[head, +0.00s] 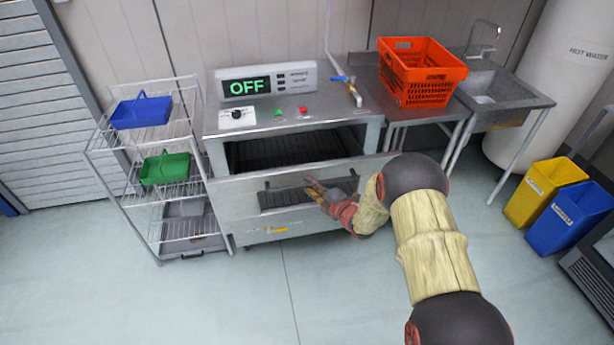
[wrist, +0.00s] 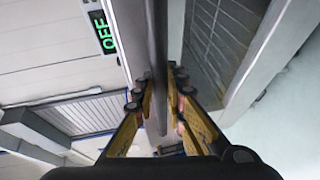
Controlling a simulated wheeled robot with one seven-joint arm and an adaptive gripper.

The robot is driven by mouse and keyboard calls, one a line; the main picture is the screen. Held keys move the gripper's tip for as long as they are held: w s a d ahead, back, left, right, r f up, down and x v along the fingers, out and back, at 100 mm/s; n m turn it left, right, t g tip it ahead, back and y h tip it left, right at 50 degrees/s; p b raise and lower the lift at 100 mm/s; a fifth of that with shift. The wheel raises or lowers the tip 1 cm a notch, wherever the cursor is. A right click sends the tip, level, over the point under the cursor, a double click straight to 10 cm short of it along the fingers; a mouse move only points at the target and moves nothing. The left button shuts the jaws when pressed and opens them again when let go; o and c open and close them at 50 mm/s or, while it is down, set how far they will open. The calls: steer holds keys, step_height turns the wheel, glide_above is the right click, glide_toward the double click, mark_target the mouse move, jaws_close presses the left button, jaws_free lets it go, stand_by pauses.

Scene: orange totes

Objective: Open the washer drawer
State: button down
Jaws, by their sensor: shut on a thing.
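The washer (head: 290,110) is a steel machine with a lit OFF display. A dark opening shows below its top, above a steel front panel (head: 232,200) with a dark slotted part. How far the drawer stands out is hard to tell. My gripper (head: 314,188) is at this front panel, reaching in from the lower right. In the wrist view, the fingers (wrist: 160,92) lie on both sides of a long grey bar (wrist: 154,40) and are shut on it. The slotted surface shows to the right of the bar there. The gripper partly hides the front in the head view.
A wire rack (head: 165,170) with blue and green baskets stands left of the washer. An orange tote (head: 420,72) sits on the steel counter by the sink (head: 495,88). Yellow (head: 543,190) and blue (head: 573,217) bins stand at right. The floor in front is clear.

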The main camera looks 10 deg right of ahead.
steer(key=s, duration=2.1)
steer(key=shift+s+f, duration=0.1)
steer(key=c, duration=1.8)
jaws_free()
steer(key=v, duration=1.2)
